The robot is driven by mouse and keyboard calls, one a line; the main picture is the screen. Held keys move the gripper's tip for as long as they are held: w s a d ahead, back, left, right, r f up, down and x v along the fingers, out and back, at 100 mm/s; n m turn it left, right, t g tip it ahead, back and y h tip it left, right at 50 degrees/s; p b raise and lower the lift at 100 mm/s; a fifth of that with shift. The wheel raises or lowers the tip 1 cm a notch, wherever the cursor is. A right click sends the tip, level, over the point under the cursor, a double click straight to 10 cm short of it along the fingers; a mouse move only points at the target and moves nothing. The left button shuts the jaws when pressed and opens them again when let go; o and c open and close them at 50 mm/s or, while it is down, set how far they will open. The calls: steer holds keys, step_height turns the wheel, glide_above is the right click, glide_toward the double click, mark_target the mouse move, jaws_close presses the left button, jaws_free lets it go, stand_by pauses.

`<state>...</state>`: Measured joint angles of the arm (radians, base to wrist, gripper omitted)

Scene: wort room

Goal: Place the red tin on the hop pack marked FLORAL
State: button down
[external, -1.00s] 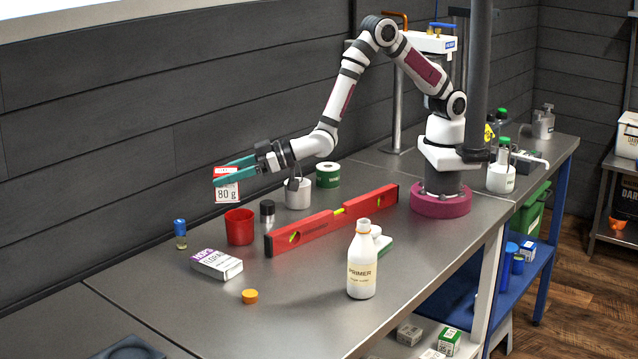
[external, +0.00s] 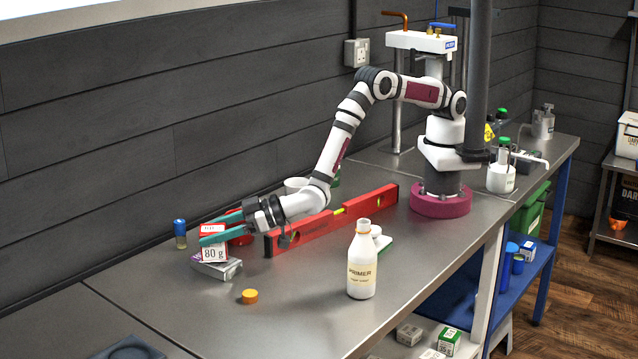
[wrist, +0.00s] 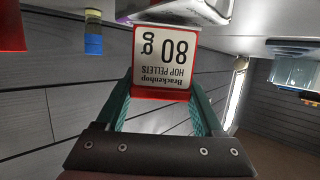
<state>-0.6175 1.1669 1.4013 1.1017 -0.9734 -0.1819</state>
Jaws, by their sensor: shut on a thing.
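The red tin (external: 213,252), with a white 80 g label, is held between the teal fingers of my gripper (external: 208,230), which is shut on it. In the wrist view the tin (wrist: 165,62) sits upside down in the picture, between both fingers (wrist: 165,100). The hop pack (external: 221,270), a flat white and purple box, lies on the bench directly below the tin. The tin hides most of its top, and its marking is not readable now. I cannot tell whether the tin touches the pack or hovers just above it.
A blue-capped jar (external: 180,234) is at the left. A red spirit level (external: 330,222), a primer bottle (external: 361,265) and an orange cap (external: 249,296) are nearby.

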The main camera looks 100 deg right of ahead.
steer(key=shift+f, duration=0.25)
jaws_free()
